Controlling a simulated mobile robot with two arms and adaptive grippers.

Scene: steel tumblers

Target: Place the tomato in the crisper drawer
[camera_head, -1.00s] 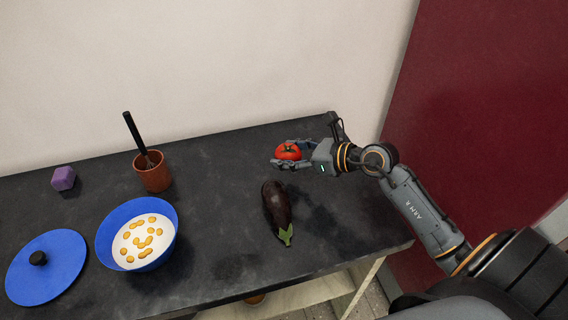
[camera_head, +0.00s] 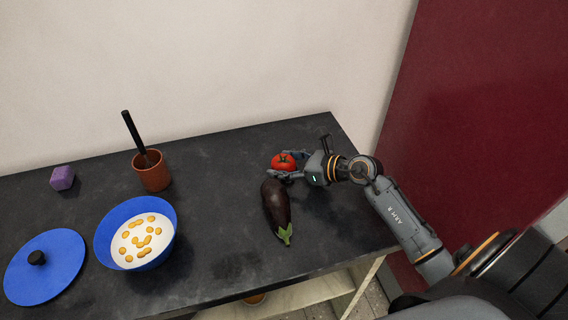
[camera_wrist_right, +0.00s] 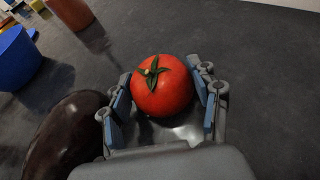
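The red tomato (camera_head: 282,162) with its green stem sits between the fingers of my right gripper (camera_head: 284,168), over the right part of the dark counter. In the right wrist view the tomato (camera_wrist_right: 163,86) lies between the two blue-padded fingers (camera_wrist_right: 166,100), near their tips. I cannot tell how far the tomato is above the counter. The eggplant (camera_head: 276,205) lies close beside the gripper, on its near side. No crisper drawer is recognisable in these views. My left gripper is not in view.
On the dark counter (camera_head: 225,170) stand a brown cup (camera_head: 153,176) with a dark-handled utensil, a blue bowl (camera_head: 163,215) with food, a blue lid (camera_head: 62,270) and a purple block (camera_head: 62,178). A dark red panel (camera_head: 480,130) rises at the right.

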